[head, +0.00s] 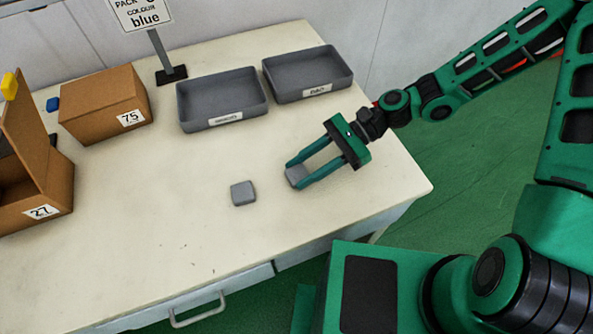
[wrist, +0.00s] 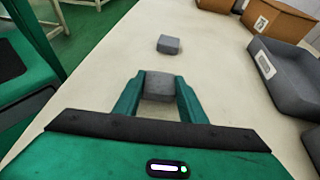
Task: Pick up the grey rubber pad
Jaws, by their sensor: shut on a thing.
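My gripper (head: 297,175) is low over the cream table, with its green fingers on either side of a grey block (head: 296,171). In the wrist view the gripper (wrist: 159,88) is shut on this grey block (wrist: 159,85). Whether the block touches the table is hard to tell. A second small grey block (head: 243,193) lies loose on the table to the left of the gripper; it also shows ahead of the fingers in the wrist view (wrist: 168,44). Both blocks look alike, and I cannot tell which is rubber.
Two grey trays, one on the left (head: 221,122) and one on the right (head: 309,98), stand at the back with labels. A box marked 75 (head: 103,105), an open box marked 27 (head: 28,195) and a sign reading "blue" (head: 141,14) stand left. The table's front is clear.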

